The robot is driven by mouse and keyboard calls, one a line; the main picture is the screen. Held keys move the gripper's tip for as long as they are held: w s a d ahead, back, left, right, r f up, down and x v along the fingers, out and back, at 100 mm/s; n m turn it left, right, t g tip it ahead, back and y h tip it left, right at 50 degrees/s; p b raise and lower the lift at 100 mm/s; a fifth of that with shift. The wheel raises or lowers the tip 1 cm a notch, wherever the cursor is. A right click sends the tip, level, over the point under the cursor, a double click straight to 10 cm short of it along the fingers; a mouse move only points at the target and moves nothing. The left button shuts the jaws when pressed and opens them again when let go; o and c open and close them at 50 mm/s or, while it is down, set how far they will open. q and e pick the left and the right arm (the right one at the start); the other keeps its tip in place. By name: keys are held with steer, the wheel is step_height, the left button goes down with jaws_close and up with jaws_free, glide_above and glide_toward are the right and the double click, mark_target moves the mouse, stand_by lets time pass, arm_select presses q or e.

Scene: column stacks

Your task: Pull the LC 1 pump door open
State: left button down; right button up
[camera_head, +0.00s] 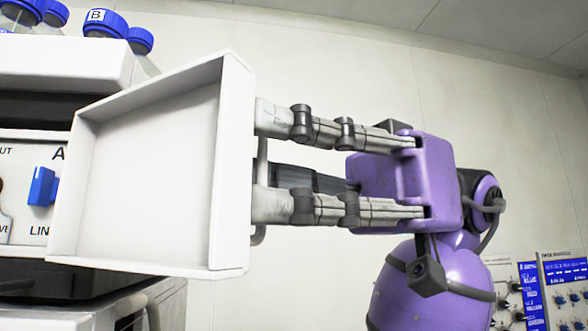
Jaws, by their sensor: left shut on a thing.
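The pump door (150,175) is a white, shallow, box-like panel, swung out from the stack with its hollow inner side towards me. It stands open, and part of the pump front (25,150) shows to its left, with a blue knob and cut-off lettering. My left gripper (263,160), with a purple body and grey fingers, is on the outer side of the door. Its two fingers are shut on the grey door handle (260,236), one above the other. The handle is partly hidden by the fingers and the door edge. My right gripper is not in view.
Bottles with blue caps (106,23) stand on the white module top (70,62) at the upper left; one cap is marked B. Blue and white panels with knobs (530,290) are at the lower right. A plain pale wall (330,70) lies behind.

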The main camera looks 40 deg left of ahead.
arm_select(q)
steer(key=shift+s+a+r, duration=0.1)
steer(key=shift+a, duration=0.15)
steer(key=c, duration=2.2)
jaws_free()
steer(key=shift+a, duration=0.2)
steer(key=v, duration=0.7)
steer(key=shift+w+d, duration=0.25)
steer(key=shift+d, duration=0.05)
